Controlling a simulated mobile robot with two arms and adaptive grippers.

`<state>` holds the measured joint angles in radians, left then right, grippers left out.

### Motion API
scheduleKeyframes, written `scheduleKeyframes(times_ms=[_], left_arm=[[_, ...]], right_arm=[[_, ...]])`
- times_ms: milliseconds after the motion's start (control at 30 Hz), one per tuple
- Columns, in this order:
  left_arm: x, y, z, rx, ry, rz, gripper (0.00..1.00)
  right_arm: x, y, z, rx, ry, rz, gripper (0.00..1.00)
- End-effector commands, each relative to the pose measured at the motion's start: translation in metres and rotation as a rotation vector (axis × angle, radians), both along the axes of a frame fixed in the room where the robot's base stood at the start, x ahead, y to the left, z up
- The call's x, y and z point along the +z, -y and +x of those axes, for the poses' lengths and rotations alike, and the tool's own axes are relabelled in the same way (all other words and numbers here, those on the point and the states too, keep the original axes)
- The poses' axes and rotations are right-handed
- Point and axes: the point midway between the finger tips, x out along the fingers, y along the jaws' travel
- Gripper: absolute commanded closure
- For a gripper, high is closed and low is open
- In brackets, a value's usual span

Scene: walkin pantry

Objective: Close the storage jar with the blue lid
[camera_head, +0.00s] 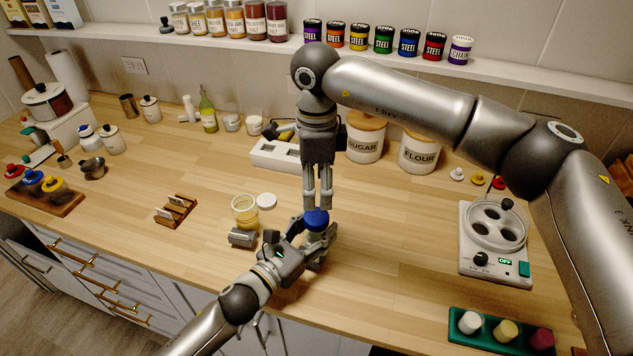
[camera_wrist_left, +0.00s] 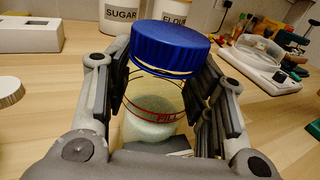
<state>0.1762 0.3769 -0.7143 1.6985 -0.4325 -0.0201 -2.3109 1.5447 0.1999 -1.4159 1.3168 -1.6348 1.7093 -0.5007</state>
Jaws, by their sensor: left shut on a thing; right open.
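A clear storage jar (camera_wrist_left: 150,125) with a red fill line and pale contents stands between the fingers of my left gripper (camera_head: 318,243), which is shut on it. The blue lid (camera_head: 317,221) sits on the jar's mouth. In the left wrist view the blue lid (camera_wrist_left: 170,46) has a pale rim showing just under it; I cannot tell whether it is fully tightened. My right gripper (camera_head: 317,206) points straight down, open, with its fingertips just above the lid. The right gripper does not show in the left wrist view.
An open glass jar (camera_head: 244,212) and a white disc (camera_head: 266,201) stand to the left. A white tray (camera_head: 274,158), sugar canister (camera_head: 366,141) and flour canister (camera_head: 419,155) are behind. A white appliance (camera_head: 494,243) and green tray (camera_head: 485,336) are to the right.

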Motion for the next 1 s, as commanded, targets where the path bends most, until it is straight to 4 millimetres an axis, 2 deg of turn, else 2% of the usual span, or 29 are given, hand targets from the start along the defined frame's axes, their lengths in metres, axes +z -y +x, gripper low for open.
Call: scheduleKeyframes(times_ms=[400, 533, 1000], left_arm=[[0.001, 0.0, 0.0, 0.0, 0.001, -0.001, 1.0], [0.001, 0.0, 0.0, 0.0, 0.001, -0.001, 1.0], [0.001, 0.0, 0.0, 0.0, 0.001, -0.001, 1.0]], right_arm=[[0.0, 0.0, 0.0, 0.04, 0.0, 0.0, 0.36], [-0.005, 0.0, 0.0, 0.039, -0.002, 0.0, 0.36], [-0.07, 0.0, -0.001, 0.038, -0.003, 0.0, 0.36]])
